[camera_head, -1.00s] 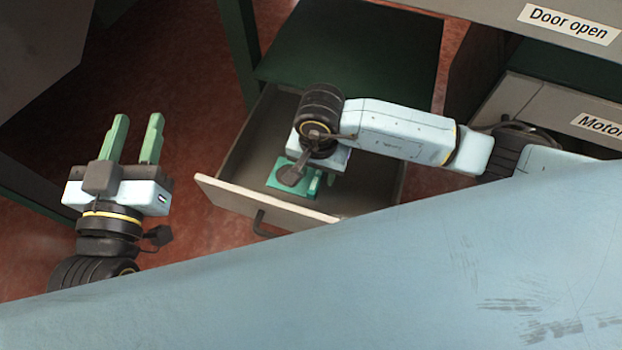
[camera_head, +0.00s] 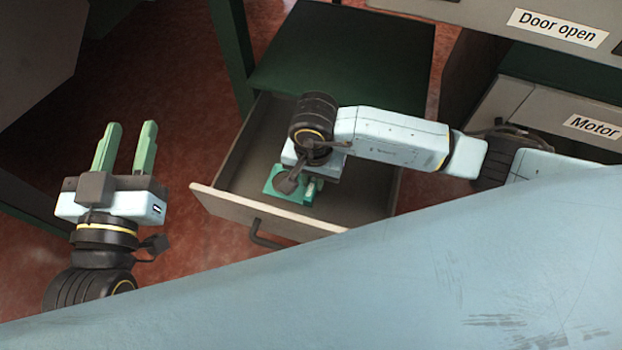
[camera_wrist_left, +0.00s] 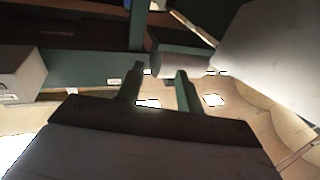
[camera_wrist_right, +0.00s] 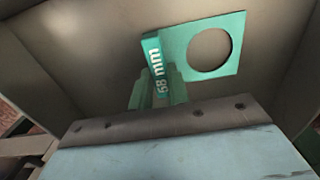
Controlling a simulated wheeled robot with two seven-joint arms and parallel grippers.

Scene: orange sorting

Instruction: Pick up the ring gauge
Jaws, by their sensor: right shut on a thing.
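The ring gauge (camera_wrist_right: 181,50) is a green plate with a round hole and a side face marked "58 mm". In the right wrist view it is between the fingers of my right gripper (camera_wrist_right: 157,85), which is shut on its marked edge. In the head view the gauge (camera_head: 272,180) shows partly inside the open drawer, under my right wrist, which hides much of it. I cannot tell whether it touches the drawer floor. My left gripper (camera_head: 125,146) is open and empty, well left of the drawer; its fingers also show in the left wrist view (camera_wrist_left: 158,88).
The drawer (camera_head: 265,212) is pulled out, with a dark handle on its front and low walls around my right gripper. A dark green cabinet top (camera_head: 345,55) lies behind it. Panels labelled "Door open" (camera_head: 557,27) and "Motor" (camera_head: 592,127) are at the right.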

